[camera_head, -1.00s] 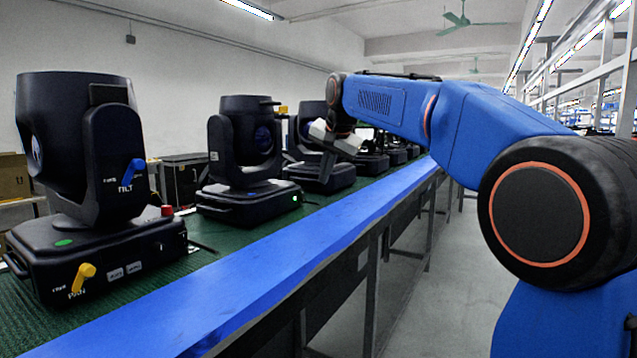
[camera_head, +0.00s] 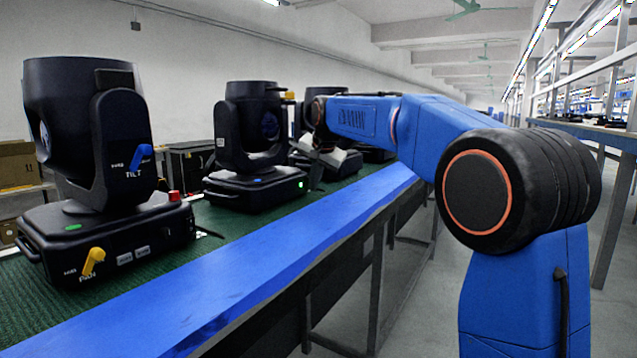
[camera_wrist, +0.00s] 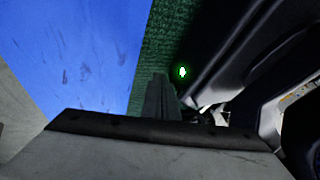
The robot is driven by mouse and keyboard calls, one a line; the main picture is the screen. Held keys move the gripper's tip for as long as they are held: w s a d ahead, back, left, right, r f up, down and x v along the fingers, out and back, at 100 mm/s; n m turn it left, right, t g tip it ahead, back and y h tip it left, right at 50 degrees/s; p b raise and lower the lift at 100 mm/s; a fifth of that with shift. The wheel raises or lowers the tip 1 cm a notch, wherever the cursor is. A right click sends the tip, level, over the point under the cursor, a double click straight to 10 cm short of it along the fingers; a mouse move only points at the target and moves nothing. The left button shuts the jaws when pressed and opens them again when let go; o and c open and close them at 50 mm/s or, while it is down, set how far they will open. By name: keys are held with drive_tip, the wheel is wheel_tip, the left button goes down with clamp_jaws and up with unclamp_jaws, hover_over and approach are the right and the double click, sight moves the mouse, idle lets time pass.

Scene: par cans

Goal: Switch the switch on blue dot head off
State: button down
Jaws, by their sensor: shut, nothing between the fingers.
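The head with the blue dot (camera_head: 258,181) is the second black moving head (camera_head: 240,192) in the row. It stands upright on the green mat. A small lit green switch (camera_head: 301,184) is on the right end of its base. The switch also glows in the wrist view (camera_wrist: 182,72), near the dark base edge. My gripper (camera_head: 316,182) points down just right of the lit switch, with a small apparent gap. In the wrist view its fingers (camera_wrist: 160,88) are together and empty, below and left of the glow. Exact depth to the switch is unclear.
A nearer head (camera_head: 100,240) with a green dot, yellow PAN lever and blue TILT lever stands at left. More heads stand behind my arm. The table's blue edge strip (camera_head: 260,290) is clear. A cable lies between the two nearer heads.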

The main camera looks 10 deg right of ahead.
idle(0.3)
drive_tip(key=shift+w+a+f+t+y, duration=0.15)
drive_tip(key=shift+t+y, duration=0.15)
drive_tip(key=shift+f+t+y, duration=0.1)
drive_tip(key=shift+t+y, duration=0.3)
drive_tip(key=shift+t, duration=0.1)
drive_tip(key=shift+f, duration=0.15)
drive_tip(key=shift+w+a, duration=0.1)
